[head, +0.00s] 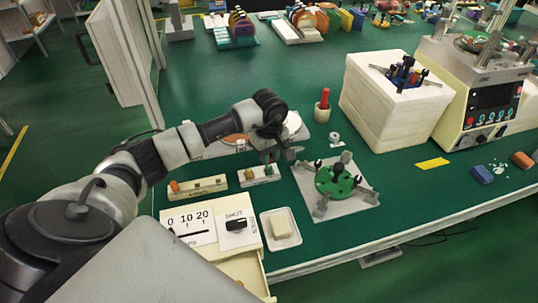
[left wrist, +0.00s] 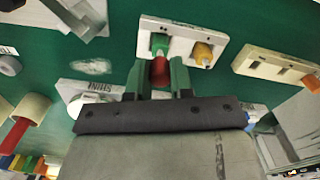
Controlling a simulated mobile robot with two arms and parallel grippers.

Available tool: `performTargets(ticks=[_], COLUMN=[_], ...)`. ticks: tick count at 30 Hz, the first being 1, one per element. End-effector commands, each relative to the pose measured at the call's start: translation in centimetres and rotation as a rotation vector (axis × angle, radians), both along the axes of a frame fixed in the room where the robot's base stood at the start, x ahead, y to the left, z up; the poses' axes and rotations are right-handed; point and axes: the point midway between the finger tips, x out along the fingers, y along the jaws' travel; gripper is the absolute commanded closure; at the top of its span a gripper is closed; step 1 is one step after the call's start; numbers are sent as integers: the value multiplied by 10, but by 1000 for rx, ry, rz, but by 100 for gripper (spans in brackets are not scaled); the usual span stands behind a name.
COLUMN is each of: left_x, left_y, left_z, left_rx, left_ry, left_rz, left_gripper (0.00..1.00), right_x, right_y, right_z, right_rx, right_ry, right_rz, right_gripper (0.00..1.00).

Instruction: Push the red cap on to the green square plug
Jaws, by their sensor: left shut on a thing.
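My left gripper (head: 279,157) is over the small cream block (head: 245,181) in the head view. In the left wrist view its two green fingers (left wrist: 161,78) are shut on the red cap (left wrist: 160,72). The green plug (left wrist: 160,44) stands in a white block (left wrist: 179,25), directly in line with the cap. The cap looks close against the plug, but I cannot tell whether it is seated on it. A yellow-orange plug (left wrist: 203,53) stands beside the green one in the same block. The cap is hidden in the head view. My right gripper is not in view.
A longer cream block (head: 197,189) with an orange plug lies to the left. A green disc fixture (head: 335,182) stands to the right, on a grey plate. A white tray (head: 282,243) with a cream block lies in front. A red rod in a cup (head: 323,105) stands behind.

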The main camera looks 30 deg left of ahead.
Motion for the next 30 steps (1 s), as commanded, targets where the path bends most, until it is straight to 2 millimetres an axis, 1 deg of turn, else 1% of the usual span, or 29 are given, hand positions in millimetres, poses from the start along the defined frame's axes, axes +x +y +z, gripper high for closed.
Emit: performTargets(ticks=[11, 18, 30], left_x=[0, 0, 0], left_y=[0, 1, 1], left_z=[0, 0, -1], left_rx=[1, 2, 1], left_ry=[0, -2, 0], left_rz=[1, 1, 1], left_gripper=[100, 100, 100], right_x=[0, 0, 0], right_y=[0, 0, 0], right_z=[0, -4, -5], right_rx=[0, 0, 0], right_ry=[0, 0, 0], right_rz=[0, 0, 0], right_gripper=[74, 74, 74])
